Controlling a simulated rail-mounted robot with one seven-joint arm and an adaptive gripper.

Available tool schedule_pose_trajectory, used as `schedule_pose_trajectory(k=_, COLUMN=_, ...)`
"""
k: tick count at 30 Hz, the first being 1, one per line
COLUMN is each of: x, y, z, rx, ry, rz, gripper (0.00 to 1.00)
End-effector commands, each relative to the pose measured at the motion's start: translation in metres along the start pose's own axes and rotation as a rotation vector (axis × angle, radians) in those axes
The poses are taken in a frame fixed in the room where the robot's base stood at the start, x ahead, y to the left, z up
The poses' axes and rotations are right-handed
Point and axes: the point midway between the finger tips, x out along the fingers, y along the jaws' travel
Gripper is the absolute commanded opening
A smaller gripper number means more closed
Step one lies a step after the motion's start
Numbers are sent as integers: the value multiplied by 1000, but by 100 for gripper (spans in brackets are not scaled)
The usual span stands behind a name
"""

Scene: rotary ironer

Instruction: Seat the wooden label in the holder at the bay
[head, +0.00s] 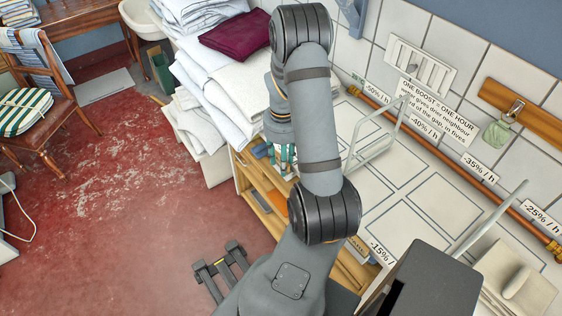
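My gripper (281,162) hangs at the front edge of the tiled counter, beside the stacked white linen, with teal fingertips pointing down. My own arm partly covers it, and I cannot tell whether it is open or shut on something. A small pale patch shows at the fingertips, too small to identify. I cannot pick out the wooden label for certain. A small tan plate (357,246) sits at the counter's front edge near the "-15% / h" sign, partly hidden by my arm; I cannot tell whether it is a label or a holder. The outlined bays (400,215) on the counter look empty.
A copper pipe (450,148) runs along the wall. Wooden shelves (262,190) lie below the counter.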

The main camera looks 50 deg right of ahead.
Motion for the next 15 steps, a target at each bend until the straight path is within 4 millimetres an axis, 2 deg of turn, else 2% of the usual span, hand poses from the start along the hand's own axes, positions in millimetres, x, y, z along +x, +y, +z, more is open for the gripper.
schedule_pose_trajectory(k=7, x=1, y=0, z=0, rx=0, ry=-1, rz=-1, gripper=36)
schedule_pose_trajectory(k=15, x=1, y=0, z=0, rx=0, ry=-1, rz=0, gripper=20)
